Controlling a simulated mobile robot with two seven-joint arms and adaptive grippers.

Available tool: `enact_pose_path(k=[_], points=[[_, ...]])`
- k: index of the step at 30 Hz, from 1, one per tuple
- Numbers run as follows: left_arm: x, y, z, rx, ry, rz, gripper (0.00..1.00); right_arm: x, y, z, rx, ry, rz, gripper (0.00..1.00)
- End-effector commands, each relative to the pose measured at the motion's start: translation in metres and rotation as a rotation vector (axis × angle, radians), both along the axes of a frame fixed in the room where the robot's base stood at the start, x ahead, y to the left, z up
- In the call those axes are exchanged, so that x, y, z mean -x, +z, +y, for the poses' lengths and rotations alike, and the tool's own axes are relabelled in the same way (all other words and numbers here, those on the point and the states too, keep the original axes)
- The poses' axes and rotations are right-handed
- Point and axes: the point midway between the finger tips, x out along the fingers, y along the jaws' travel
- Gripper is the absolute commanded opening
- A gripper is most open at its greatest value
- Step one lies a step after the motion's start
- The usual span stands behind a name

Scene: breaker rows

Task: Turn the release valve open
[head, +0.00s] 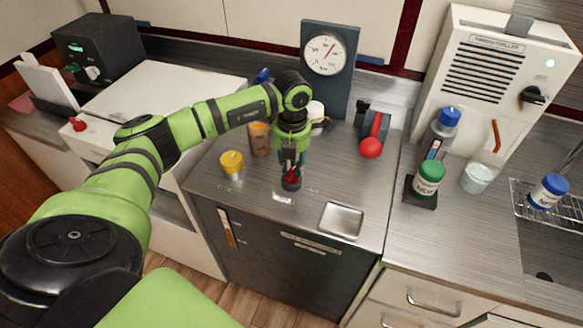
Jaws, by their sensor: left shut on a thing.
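My left gripper (291,163) points straight down over the steel worktop and is shut on a small red handle (291,175). The red handle sits on a short dark round base (291,185) on the worktop; it looks like the release valve. The fingers cover much of the handle, so its exact angle cannot be told. A round dial gauge (325,53) on a dark upright panel (341,88) stands behind, with a red needle. My right gripper is not in view.
A yellow-capped jar (232,165) and a brown bottle (259,140) stand left of the gripper. A lever with a red ball (370,148) stands to the right. A shallow metal tray (341,221) lies in front. A green-capped jar (428,178) stands further right.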

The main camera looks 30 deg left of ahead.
Motion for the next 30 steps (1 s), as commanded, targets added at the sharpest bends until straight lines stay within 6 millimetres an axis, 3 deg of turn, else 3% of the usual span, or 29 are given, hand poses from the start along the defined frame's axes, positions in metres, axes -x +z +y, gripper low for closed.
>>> enact_pose_path(k=[9,30], points=[[-0.002,-0.003,-0.002,0.0,-0.301,-0.004,0.0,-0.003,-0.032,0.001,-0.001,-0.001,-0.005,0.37],[-0.001,-0.002,-0.008,-0.002,-0.957,-0.002,0.0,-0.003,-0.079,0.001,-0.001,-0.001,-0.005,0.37]])
